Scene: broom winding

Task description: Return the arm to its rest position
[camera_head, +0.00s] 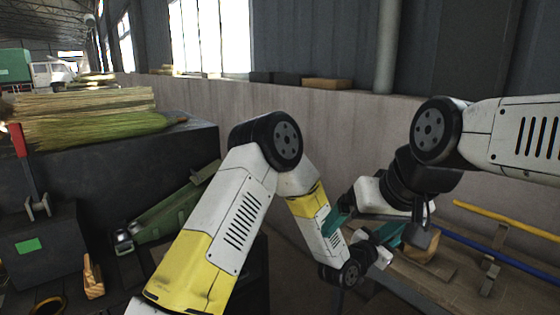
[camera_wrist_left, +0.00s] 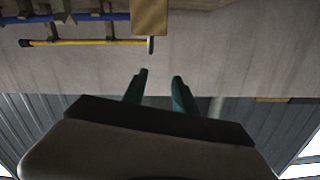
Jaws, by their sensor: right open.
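My left arm, white and yellow, bends at a dark elbow (camera_head: 267,140) in the middle of the head view. Its forearm runs down to the right; its gripper cannot be made out clearly there. In the left wrist view my left gripper (camera_wrist_left: 159,76) shows two teal fingers apart with nothing between them. My right arm comes in from the right. My right gripper (camera_head: 363,229) has teal fingers spread apart, partly hidden behind my left forearm and wrist. I see nothing held in it.
A straw bundle (camera_head: 95,115) lies on a dark bench (camera_head: 135,165) at the left. A red-handled lever (camera_head: 20,150) stands in front. A yellow rod (camera_head: 505,220) and a blue rod (camera_head: 500,257) lie on the right bench. A low concrete wall (camera_head: 300,120) runs behind.

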